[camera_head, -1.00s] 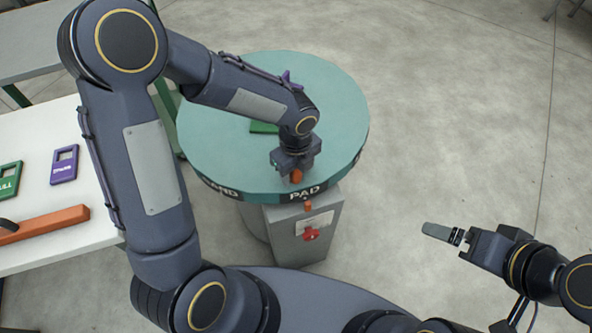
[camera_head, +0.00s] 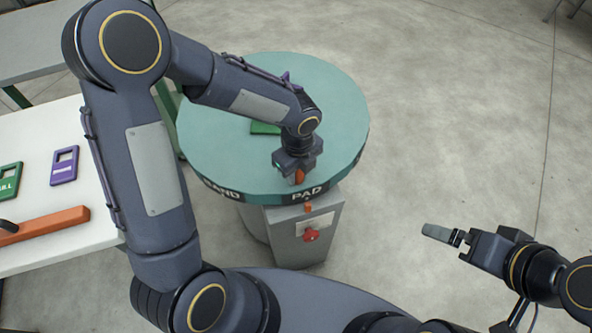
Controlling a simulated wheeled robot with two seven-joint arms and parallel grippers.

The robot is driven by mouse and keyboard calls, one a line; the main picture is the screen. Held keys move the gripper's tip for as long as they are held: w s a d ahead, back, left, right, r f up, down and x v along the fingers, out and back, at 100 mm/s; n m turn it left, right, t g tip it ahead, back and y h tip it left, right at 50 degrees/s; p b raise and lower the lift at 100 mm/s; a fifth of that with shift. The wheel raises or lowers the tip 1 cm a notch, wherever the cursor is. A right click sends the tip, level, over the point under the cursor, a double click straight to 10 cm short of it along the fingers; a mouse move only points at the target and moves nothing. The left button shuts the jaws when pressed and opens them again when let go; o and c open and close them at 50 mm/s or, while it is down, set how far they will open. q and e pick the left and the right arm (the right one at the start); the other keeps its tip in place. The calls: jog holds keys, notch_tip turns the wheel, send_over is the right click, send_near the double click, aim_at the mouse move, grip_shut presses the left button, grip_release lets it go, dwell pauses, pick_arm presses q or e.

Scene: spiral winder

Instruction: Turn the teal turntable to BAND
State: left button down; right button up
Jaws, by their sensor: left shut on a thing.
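The round teal turntable (camera_head: 225,125) sits on a grey pedestal (camera_head: 322,222). Its dark rim carries white labels. PAD (camera_head: 310,194) faces front, just above a small orange marker (camera_head: 308,208) on the pedestal. A label reading "AND", its first letter unclear, (camera_head: 222,190) is on the rim to the left. My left gripper (camera_head: 298,177) is low over the turntable's front edge, shut on an orange peg (camera_head: 300,176) that is mostly hidden by the jaws. My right gripper (camera_head: 442,235) is off to the right, away from the turntable; its jaw opening is unclear.
A white table (camera_head: 50,255) at left holds a green tag (camera_head: 10,180), a purple tag (camera_head: 65,165) and an orange bar (camera_head: 50,224). A green piece (camera_head: 264,128) and a partly hidden purple piece lie on the turntable. A red knob (camera_head: 311,235) is on the pedestal. The right floor is clear.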

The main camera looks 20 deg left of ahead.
aim_at(353, 140)
pick_arm(q)
jog(key=shift+w+d+n, duration=0.3)
jog(key=shift+w+d, duration=0.05)
jog(key=shift+d, duration=0.15)
jog(key=w+d+n, duration=0.1)
jog(key=w+d, duration=0.1)
jog(key=d, duration=0.1)
jog(key=w+d+n, duration=0.2)
jog(key=w+d, duration=0.1)
jog(key=shift+w+n, duration=0.3)
jog(key=shift+w, duration=0.05)
jog(key=w+d+n, duration=0.1)
jog(key=w, duration=0.1)
jog(key=w+d+n, duration=0.1)
jog(key=w, duration=0.1)
jog(key=w+d+n+p, duration=0.1)
jog(key=w, duration=0.2)
jog(key=shift+d+n, duration=0.3)
jog(key=shift+d, duration=0.1)
jog(key=shift+w+d+n+p, duration=0.15)
jog(key=shift+w+n, duration=0.15)
jog(key=shift+w, duration=0.3)
jog(key=shift+w+d+n+p, duration=0.15)
jog(key=shift+w+n, duration=0.15)
jog(key=shift+w, duration=0.3)
jog(key=shift+r, duration=0.1)
jog(key=shift+w, duration=0.15)
